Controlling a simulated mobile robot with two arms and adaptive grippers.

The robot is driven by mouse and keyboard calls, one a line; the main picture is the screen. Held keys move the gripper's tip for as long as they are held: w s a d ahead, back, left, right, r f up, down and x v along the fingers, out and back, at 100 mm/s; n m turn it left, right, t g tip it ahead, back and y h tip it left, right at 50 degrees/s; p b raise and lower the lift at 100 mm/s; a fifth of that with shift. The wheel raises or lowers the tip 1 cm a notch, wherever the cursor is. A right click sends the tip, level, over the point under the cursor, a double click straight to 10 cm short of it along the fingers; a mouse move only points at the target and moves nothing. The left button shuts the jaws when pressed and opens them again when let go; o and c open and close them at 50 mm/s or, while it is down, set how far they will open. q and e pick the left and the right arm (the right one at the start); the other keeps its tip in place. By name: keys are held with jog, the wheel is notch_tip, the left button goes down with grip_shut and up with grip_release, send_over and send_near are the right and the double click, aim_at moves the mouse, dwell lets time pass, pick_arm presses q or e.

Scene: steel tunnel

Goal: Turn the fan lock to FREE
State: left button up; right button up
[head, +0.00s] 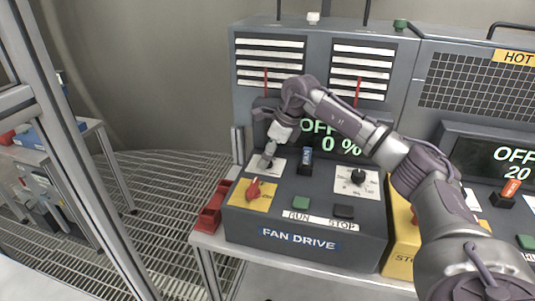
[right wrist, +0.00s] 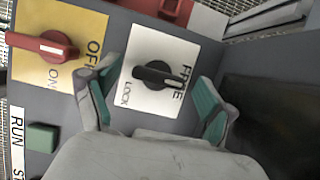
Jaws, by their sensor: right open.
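The fan lock is a black bar knob (right wrist: 157,75) on a white plate (right wrist: 152,102) marked FREE and LOCK. In the right wrist view the bar lies across the plate, its right end over the FREE lettering. In the head view the plate is partly hidden by my arm at the upper left of the FAN DRIVE panel (head: 304,245). My right gripper (right wrist: 153,98) is open, its teal-padded fingers on either side of the knob in the picture; contact is unclear. It also shows in the head view (head: 271,155). My left gripper is out of view.
A red knob (head: 253,190) on a yellow OFF/ON plate sits just below the lock. A blue-topped switch (head: 306,162), a black dial (head: 358,176) and the green RUN button (head: 300,203) are near. A display (head: 325,136) reads OFF, 0 %. A red bin (head: 213,207) stands left.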

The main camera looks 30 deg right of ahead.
jog(key=v, duration=1.2)
jog(key=shift+f, duration=0.1)
